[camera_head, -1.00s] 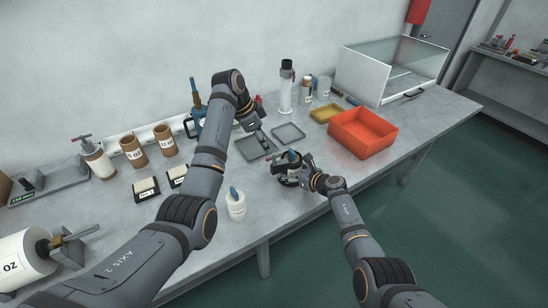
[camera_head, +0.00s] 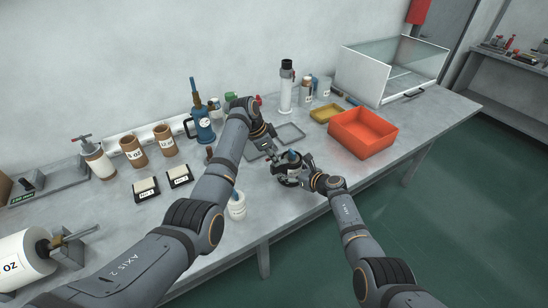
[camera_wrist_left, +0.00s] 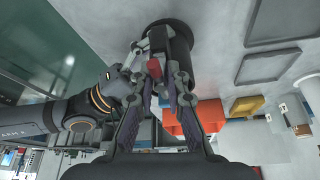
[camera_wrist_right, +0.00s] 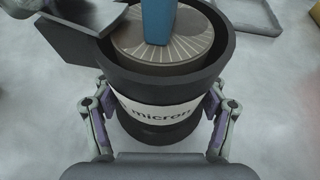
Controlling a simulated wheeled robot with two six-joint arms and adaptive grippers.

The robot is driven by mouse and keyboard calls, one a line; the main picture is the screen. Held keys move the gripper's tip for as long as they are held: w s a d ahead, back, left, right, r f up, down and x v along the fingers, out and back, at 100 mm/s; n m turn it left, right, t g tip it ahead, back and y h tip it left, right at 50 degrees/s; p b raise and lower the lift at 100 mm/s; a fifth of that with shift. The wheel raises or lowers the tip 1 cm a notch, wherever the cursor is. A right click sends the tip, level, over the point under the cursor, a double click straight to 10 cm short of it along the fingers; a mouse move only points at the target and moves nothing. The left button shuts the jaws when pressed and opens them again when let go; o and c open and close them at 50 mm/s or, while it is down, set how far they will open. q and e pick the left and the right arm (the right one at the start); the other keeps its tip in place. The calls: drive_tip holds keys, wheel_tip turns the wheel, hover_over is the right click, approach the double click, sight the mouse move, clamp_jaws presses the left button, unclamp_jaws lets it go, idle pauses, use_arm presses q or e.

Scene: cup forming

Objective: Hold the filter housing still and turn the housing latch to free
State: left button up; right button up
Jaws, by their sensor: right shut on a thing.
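The filter housing (camera_wrist_right: 155,95) is a dark, upright cylinder with a white "micron" label, seen in the right wrist view. A blue piece (camera_wrist_right: 158,20) stands on its ribbed round top. My right gripper (camera_head: 305,175) is shut around the housing's side. My left gripper (camera_wrist_left: 157,78) has its fingers close together beside the housing, which shows dark in the left wrist view (camera_wrist_left: 178,35). A small red piece (camera_wrist_left: 153,62) shows at the left fingertips; it may belong to the latch. Whether the fingers grip it is unclear. The latch is mostly hidden in the head view.
Two shallow grey trays (camera_head: 290,133) lie behind the housing. An orange bin (camera_head: 362,135) and a yellow tray (camera_head: 326,114) stand to the right. A white bottle (camera_head: 237,208) stands at the table's front edge. A blue gauge pot (camera_head: 203,126) is at the back.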

use_arm(q)
drive_tip(key=shift+n, duration=0.5)
clamp_jaws()
drive_tip(key=n, duration=0.2)
drive_tip(key=n+t+y, duration=0.1)
drive_tip(key=n, duration=0.1)
drive_tip(key=shift+t, duration=0.3)
drive_tip(key=shift+n+t+y, duration=0.3)
drive_tip(key=shift+n+y, duration=0.4)
drive_tip(key=shift+n, duration=1.2)
drive_tip(key=shift+f, duration=0.1)
drive_tip(key=o, duration=0.7)
unclamp_jaws()
